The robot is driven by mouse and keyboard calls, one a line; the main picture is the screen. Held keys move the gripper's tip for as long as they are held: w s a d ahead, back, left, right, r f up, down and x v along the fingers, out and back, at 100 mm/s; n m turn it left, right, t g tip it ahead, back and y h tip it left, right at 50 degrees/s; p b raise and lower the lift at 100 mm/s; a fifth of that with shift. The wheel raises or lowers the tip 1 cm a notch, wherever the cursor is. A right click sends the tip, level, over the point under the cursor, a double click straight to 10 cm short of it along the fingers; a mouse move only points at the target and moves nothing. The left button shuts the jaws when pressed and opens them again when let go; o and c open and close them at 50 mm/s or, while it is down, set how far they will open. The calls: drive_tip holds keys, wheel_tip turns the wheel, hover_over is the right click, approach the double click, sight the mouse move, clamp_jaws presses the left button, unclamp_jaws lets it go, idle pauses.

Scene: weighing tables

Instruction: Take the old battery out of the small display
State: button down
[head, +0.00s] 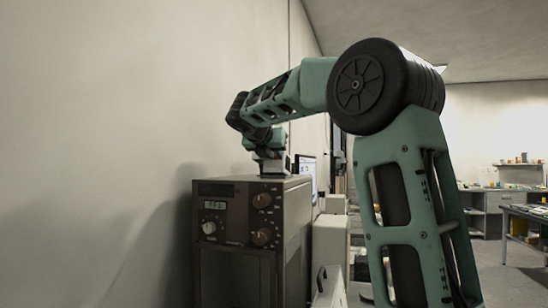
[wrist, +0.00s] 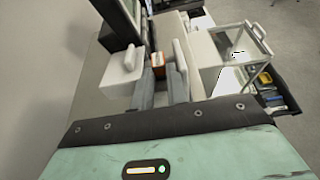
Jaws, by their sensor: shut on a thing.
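My gripper (wrist: 158,72) shows in the wrist view with grey fingers shut on a small orange block with a pale top, the battery (wrist: 156,59) as far as I can tell. In the head view my gripper (head: 269,163) is over the top of a brown instrument cabinet, and its fingertips are hidden. I cannot make out the small display for certain. The cabinet's front has a small lit readout (head: 215,205). Whether the battery still touches anything is not clear.
The brown instrument cabinet (head: 224,245) with several knobs stands by the left wall. Behind it are a monitor (head: 306,172) and pale boxes (head: 330,240). In the wrist view a white-framed cart (wrist: 233,52) stands at the right. Open floor (head: 512,280) lies at the right.

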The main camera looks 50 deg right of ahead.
wheel_tip(320, 180, up, 26)
drive_tip(key=p, duration=0.9)
drive_tip(key=shift+r+p, duration=0.2)
drive_tip(key=shift+p, duration=0.1)
